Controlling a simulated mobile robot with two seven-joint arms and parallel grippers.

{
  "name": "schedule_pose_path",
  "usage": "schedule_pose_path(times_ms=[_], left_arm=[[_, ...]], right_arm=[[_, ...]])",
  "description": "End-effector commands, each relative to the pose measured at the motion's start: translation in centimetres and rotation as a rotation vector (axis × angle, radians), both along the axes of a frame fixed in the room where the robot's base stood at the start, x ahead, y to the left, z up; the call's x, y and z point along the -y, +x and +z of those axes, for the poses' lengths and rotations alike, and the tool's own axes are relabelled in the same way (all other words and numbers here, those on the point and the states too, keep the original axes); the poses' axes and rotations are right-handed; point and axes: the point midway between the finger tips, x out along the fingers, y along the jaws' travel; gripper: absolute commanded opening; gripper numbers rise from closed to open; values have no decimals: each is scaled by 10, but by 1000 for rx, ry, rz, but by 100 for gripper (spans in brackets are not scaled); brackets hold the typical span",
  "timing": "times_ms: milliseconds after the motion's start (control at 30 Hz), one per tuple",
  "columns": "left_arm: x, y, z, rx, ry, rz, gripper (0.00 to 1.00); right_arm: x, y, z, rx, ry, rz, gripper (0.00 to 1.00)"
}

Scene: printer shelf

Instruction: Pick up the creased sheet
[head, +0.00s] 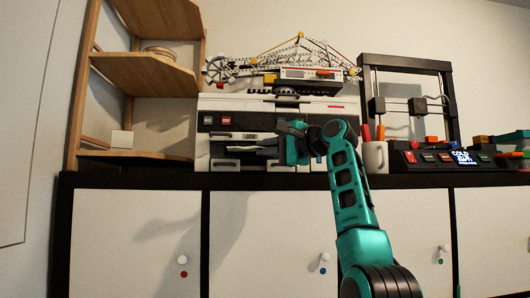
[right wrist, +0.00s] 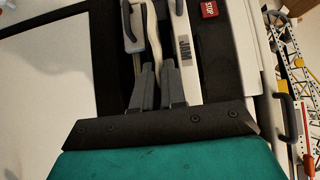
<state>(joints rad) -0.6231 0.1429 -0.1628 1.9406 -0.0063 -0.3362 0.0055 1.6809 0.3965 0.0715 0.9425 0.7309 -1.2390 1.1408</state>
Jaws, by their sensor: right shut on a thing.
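The white printer (head: 345,118) stands on the cabinet top, with a dark panel, a red STOP button (right wrist: 209,9) and a JAM label (right wrist: 185,48). My right gripper (head: 268,148) reaches its front from the right. In the right wrist view, my right gripper's grey fingers (right wrist: 160,68) are close together at the printer's front opening. A pale, slightly curved strip, which looks like the edge of the creased sheet (right wrist: 154,38), runs between their tips. The rest of the sheet is hidden. My left gripper is in neither view.
A wooden shelf (head: 150,74) stands left of the printer. A truss crane model (head: 302,52) rests on top of it. A mug with pens (head: 375,157) and a black-framed machine (head: 452,88) stand to the right. White cabinet doors (head: 262,230) lie below the dark top.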

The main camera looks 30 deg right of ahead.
Motion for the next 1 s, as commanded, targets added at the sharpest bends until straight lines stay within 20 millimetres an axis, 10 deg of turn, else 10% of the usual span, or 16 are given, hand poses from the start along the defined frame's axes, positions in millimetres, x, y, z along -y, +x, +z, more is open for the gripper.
schedule_pose_path(times_ms=[1000], left_arm=[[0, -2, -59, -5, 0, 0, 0]], right_arm=[[-73, -150, -1, 4, -2, 1, 0]])
